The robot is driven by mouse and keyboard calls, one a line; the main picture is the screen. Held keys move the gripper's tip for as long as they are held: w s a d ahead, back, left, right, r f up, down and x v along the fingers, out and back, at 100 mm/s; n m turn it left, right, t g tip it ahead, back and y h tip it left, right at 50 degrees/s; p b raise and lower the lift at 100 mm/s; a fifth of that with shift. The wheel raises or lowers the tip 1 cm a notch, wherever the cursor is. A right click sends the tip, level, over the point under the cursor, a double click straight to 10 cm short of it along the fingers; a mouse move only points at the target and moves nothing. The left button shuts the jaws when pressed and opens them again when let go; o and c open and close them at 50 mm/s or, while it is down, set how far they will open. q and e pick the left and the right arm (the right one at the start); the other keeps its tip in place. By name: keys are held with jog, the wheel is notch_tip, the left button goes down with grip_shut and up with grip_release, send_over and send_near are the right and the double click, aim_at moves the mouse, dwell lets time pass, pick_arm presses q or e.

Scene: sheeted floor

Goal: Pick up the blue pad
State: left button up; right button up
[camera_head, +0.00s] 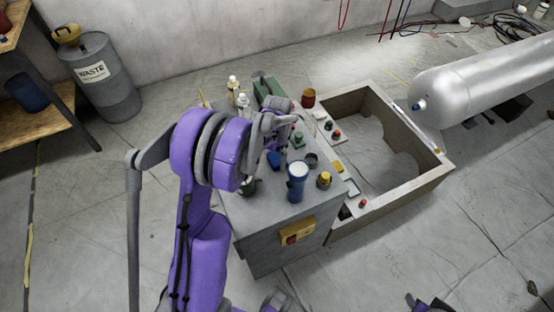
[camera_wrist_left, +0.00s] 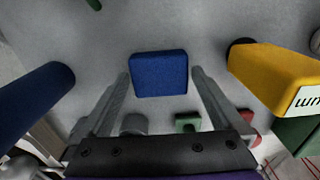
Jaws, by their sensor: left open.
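The blue pad (camera_wrist_left: 158,73) is a small soft-looking block lying on the grey cabinet top. In the left wrist view it lies between the two fingertips of my left gripper (camera_wrist_left: 161,80), with a gap showing on each side. The gripper is open and empty. In the head view the blue pad (camera_head: 273,160) shows just below my left gripper (camera_head: 277,138), partly hidden by it. The exact height of the fingers above the top is hard to tell.
A labelled yellow object (camera_wrist_left: 272,75) is close on the right in the wrist view. An open wooden-looking frame (camera_head: 400,199) adjoins the cabinet.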

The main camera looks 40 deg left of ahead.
aim_at(277, 157)
pick_arm(q)
jog(key=c, duration=1.1)
notch_tip(277, 157, up, 10)
jog(key=shift+p, duration=0.3)
